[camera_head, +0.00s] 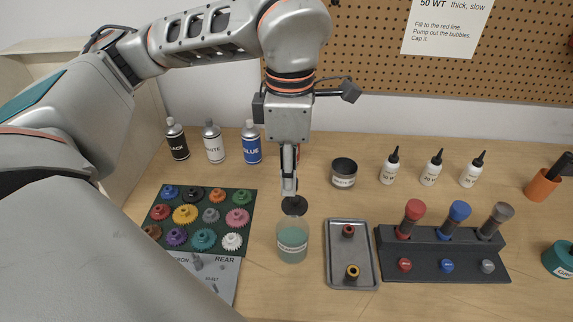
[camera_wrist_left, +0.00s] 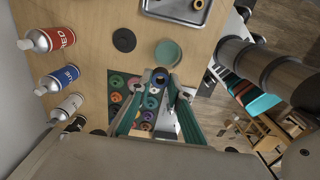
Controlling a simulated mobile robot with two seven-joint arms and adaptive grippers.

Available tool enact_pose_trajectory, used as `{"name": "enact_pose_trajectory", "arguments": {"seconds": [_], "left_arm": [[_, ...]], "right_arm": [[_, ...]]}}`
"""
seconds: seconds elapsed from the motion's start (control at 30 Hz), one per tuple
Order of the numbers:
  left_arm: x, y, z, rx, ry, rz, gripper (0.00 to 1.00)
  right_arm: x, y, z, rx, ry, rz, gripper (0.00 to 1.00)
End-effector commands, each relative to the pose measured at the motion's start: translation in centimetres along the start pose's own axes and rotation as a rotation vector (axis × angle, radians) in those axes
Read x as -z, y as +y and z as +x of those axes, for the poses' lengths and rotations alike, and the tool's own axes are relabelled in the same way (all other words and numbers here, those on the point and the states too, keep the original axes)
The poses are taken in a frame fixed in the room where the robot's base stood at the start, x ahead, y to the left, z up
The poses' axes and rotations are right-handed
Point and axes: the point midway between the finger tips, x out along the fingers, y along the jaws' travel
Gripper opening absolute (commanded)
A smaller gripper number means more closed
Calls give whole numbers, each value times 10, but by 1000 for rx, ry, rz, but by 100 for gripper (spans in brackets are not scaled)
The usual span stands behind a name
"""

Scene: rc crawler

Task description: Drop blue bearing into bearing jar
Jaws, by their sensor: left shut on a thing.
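My left gripper (camera_head: 289,188) points down above the bearing jar (camera_head: 292,243), a clear labelled jar with greenish liquid. In the left wrist view the gripper's fingertips (camera_wrist_left: 160,77) are shut on a small dark-blue ring, the blue bearing (camera_wrist_left: 160,75). The bearing is hidden or too small to make out in the head view. The jar's round open top (camera_wrist_left: 168,53) shows just beyond the fingertips in the wrist view, with the bearing apart from it. A black round lid (camera_head: 294,205) lies behind the jar. My right gripper is in neither view.
A metal tray (camera_head: 338,280) right of the jar holds a red and a yellow bearing. A dark rack (camera_head: 440,262) with coloured-handled tools stands further right. A gear mat (camera_head: 250,200) lies left. Spray cans (camera_head: 251,143) and dropper bottles (camera_head: 431,168) stand behind.

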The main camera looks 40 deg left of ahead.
Motion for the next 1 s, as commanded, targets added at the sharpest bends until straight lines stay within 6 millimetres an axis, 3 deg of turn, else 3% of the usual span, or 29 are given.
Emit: {"name": "enact_pose_trajectory", "arguments": {"seconds": [0.27, 0.5, 0.93, 0.97, 1.0], "left_arm": [[0, 0, 32, 2, 1, 0, 0], [0, 0, 53, 2, 0, 1, 0], [0, 0, 57, 1, 0, 2, 0], [0, 0, 57, 1, 0, 2, 26], [0, 0, 57, 1, 0, 2, 36]], "right_arm": [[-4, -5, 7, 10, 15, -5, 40], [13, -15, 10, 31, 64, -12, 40], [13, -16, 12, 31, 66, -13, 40], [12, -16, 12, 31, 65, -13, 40], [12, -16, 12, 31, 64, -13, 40]]}}
